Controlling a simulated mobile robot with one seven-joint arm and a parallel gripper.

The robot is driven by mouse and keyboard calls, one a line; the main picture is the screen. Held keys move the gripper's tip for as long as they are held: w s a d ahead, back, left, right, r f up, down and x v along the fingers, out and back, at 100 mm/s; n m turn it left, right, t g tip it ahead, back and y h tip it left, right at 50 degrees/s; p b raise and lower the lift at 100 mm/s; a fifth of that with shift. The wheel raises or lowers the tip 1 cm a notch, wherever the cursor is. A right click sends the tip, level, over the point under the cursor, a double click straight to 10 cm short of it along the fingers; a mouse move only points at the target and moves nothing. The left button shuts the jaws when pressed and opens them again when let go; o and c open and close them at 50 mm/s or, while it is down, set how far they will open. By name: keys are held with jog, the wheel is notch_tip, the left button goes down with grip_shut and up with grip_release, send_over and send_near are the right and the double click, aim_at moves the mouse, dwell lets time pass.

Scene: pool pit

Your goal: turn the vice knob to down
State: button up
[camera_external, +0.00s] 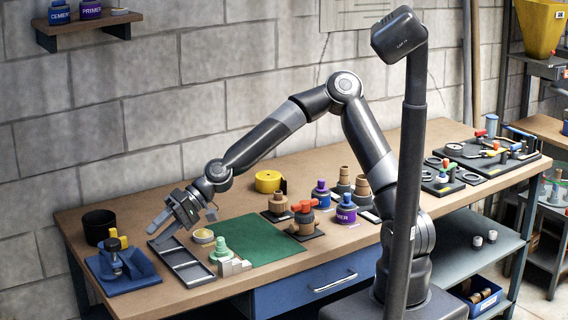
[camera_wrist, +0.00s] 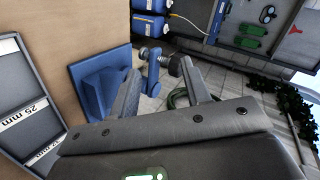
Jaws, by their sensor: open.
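The blue vice (camera_external: 125,268) sits at the left front corner of the bench. In the external view it has a grey round part (camera_external: 115,258) and a yellow piece (camera_external: 117,238) on top. In the wrist view the blue vice (camera_wrist: 103,82) lies left of the fingers, and a blue-grey bar with a dark round end (camera_wrist: 152,62) shows around the fingertips. I cannot tell which part is the knob. My gripper (camera_external: 183,217) is open and empty, above the bench to the right of the vice. Its two fingers (camera_wrist: 163,72) point toward the bar, with no clear contact.
A dark compartment tray (camera_external: 182,265) lies right of the vice. A black cup (camera_external: 98,227) stands behind the vice. A green mat (camera_external: 262,242) lies right of the tray, with a green fitting (camera_external: 221,252) at its left edge. Valves and jars stand farther right.

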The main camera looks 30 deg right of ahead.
jog(key=w+a+r+m+y, duration=0.2)
jog(key=r+y, duration=0.1)
jog(key=r, duration=0.3)
jog(key=w+a+r+m+y, duration=0.1)
jog(key=w+r+m+y, duration=0.15)
jog(key=r, duration=0.45)
send_near(105, 243)
jog(key=shift+t+y, duration=0.25)
jog(key=shift+t, duration=0.15)
jog(key=a, duration=0.3)
jog(key=a+f, duration=0.1)
jog(key=a, duration=0.5)
jog(key=shift+s+a+f, duration=0.2)
jog(key=shift+a+f, duration=0.1)
jog(key=shift+a, duration=0.1)
jog(key=c, duration=0.9)
jog(key=shift+r, duration=0.1)
jog(key=shift+m+t, duration=0.35)
jog(key=shift+t, duration=0.15)
